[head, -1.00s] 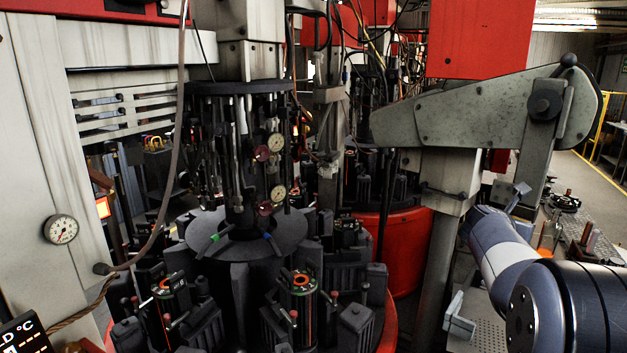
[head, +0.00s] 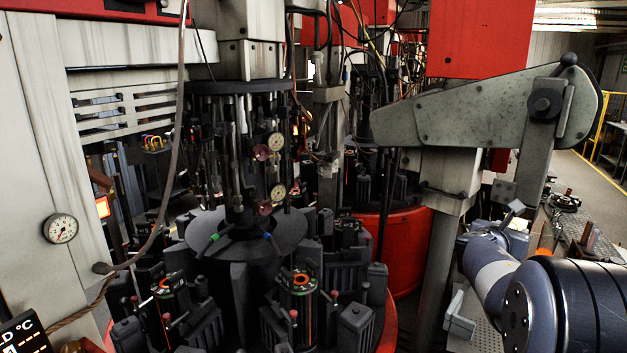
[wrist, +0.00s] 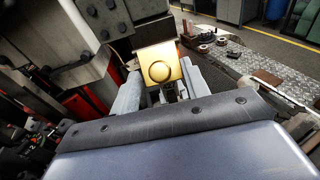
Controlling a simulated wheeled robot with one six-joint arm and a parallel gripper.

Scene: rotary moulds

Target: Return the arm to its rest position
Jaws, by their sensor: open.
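My gripper (wrist: 161,86) shows in the wrist view as two pale grey fingers set apart. A gold block (wrist: 158,72) with a round dome shows between and beyond the fingers; I cannot tell how far it is from them. In the head view my arm (head: 560,305) reaches in from the lower right, low over the bench. A small grey tip (head: 515,207) shows past the arm's far end and may be part of my gripper; the rest of it is hidden behind the arm.
A perforated bench (head: 487,335) lies under my arm. A large grey machine arm (head: 470,115) hangs above it. The dark rotary mould carousel (head: 250,235) stands to the left, with a red drum (head: 395,255) behind. Open floor (head: 600,180) shows at the far right.

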